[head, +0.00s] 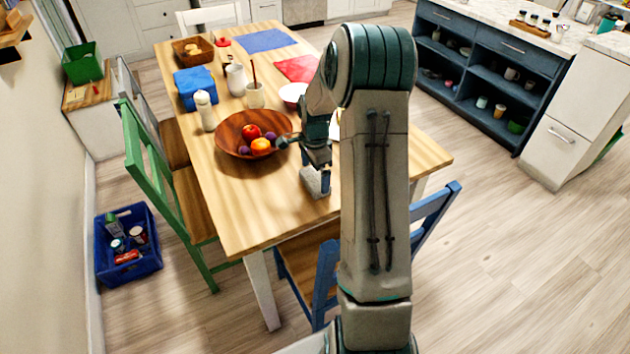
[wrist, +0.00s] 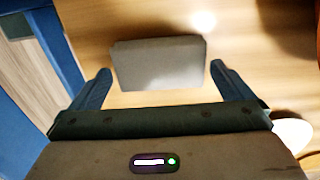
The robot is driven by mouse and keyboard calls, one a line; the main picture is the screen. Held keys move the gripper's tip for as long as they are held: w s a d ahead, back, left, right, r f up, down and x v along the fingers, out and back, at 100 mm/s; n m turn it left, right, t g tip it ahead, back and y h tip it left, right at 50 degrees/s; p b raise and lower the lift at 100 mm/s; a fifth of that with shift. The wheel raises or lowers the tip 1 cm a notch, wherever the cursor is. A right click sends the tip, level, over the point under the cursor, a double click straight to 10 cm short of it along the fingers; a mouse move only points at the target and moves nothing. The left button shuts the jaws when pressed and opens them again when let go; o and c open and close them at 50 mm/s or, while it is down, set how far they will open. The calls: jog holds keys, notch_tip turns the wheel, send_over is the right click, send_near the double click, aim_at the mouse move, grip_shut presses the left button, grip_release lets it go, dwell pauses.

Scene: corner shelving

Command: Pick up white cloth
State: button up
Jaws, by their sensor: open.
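A pale grey-white, roughly rectangular piece, which looks like the white cloth (wrist: 160,58), lies on the wooden table (wrist: 95,20) in the wrist view. My gripper (wrist: 160,70) is open, with one finger to each side of the cloth and visible gaps between. Whether the fingertips are down at the cloth's height I cannot tell. In the head view my gripper (head: 317,183) points down over the table's near right part, beside the fruit bowl.
A wooden bowl (head: 229,146) with fruit stands just left of my gripper. A white bottle (head: 205,111), cups and a white bowl (head: 292,93) stand farther back. A blue chair (head: 325,268) is at the table's near edge. The table's near left corner is clear.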

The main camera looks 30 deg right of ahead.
aim_at(318, 177)
jog(key=shift+f, duration=0.6)
jog(key=c, duration=0.6)
jog(key=r, duration=0.4)
jog(key=shift+d+r, duration=0.3)
jog(key=shift+d, duration=0.1)
jog(key=s+d+r, duration=0.1)
jog(key=d+r, duration=0.1)
jog(key=d, duration=0.1)
jog(key=s+d+r, duration=0.1)
jog(key=d+r, duration=0.1)
jog(key=d, duration=0.2)
jog(key=s+d+r, duration=0.1)
jog(key=d+r, duration=0.1)
jog(key=d, duration=0.1)
jog(key=shift+d+r+b, duration=0.25)
jog(key=shift+d+b, duration=0.05)
jog(key=shift+d, duration=0.05)
